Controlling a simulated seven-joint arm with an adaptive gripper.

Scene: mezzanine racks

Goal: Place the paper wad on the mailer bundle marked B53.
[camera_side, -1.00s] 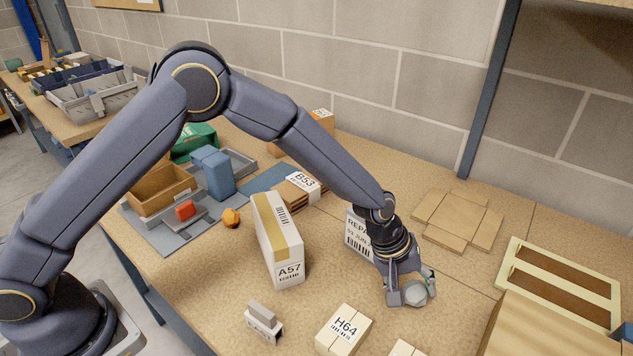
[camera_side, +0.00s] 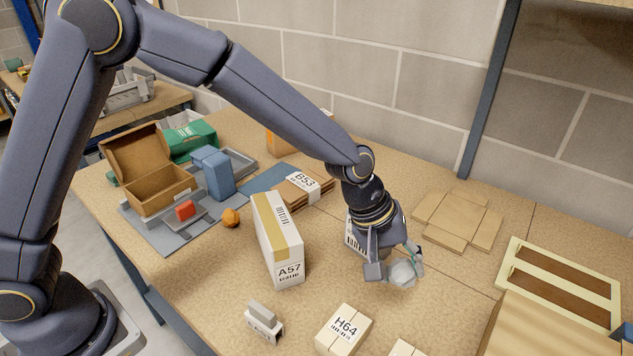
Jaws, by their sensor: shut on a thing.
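The paper wad (camera_side: 402,273) is a small whitish-grey lump. My gripper (camera_side: 395,270) is shut on it, at the right of the middle of the table; the wad shows between the fingers. The mailer bundle marked B53 (camera_side: 318,185) is a flat brown stack with a white label band. It lies on the table behind the tall A57 box, to the left of and farther back than my gripper.
The tall white A57 box (camera_side: 278,240) stands left of my gripper. The H64 box (camera_side: 343,329) is in front. A flattened carton (camera_side: 458,220) lies to the right. An open brown box (camera_side: 160,185), a blue block (camera_side: 213,173) and an orange lump (camera_side: 231,218) are at the left.

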